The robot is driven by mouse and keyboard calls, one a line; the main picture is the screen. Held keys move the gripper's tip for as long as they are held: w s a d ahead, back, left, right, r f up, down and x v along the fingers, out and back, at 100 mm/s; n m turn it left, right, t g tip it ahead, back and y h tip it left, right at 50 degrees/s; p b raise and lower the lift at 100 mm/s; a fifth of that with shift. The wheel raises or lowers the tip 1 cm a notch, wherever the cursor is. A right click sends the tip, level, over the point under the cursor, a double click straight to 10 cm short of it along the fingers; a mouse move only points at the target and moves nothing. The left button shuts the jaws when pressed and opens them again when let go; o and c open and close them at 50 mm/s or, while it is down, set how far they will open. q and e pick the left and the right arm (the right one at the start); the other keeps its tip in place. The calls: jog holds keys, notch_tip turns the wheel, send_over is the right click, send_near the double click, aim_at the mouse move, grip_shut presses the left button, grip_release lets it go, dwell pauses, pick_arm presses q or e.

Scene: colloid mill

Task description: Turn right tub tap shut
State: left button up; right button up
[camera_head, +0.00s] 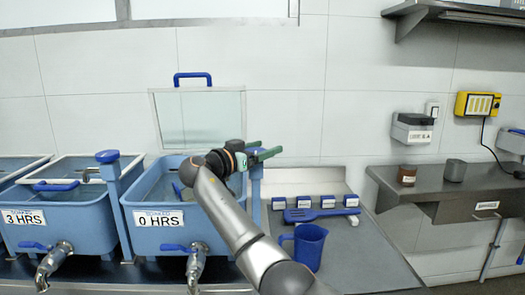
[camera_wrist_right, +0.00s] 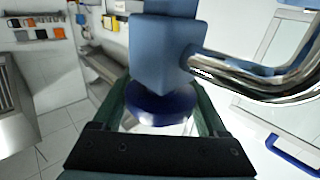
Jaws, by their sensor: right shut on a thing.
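The right tub (camera_head: 150,238) is blue, labelled "0 HRS", and holds water. A blue tap post (camera_head: 256,190) stands at its right side, with its top hidden by my right gripper (camera_head: 265,154). In the wrist view the tap is a blue block (camera_wrist_right: 160,65) with a bent chrome spout (camera_wrist_right: 265,75) running to the right. Its round dark blue knob (camera_wrist_right: 160,106) sits between the green fingers of my right gripper (camera_wrist_right: 163,112), which is shut on it. My left gripper is not in view.
Another blue tub (camera_head: 60,235), labelled "3 HRS", stands left with its own blue-knobbed post (camera_head: 108,157). A clear lid with a blue handle (camera_head: 193,79) leans at the wall. On the counter right are a blue jug (camera_head: 309,247), a blue paddle (camera_head: 320,214) and several small boxes.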

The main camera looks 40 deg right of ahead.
jog(key=shift+r, duration=0.15)
dwell(0.3)
jog(key=o, duration=1.3)
jog(key=shift+a, duration=0.25)
jog(key=b+v, duration=0.1)
jog(key=v, duration=1.1)
jog(key=shift+w, duration=0.1)
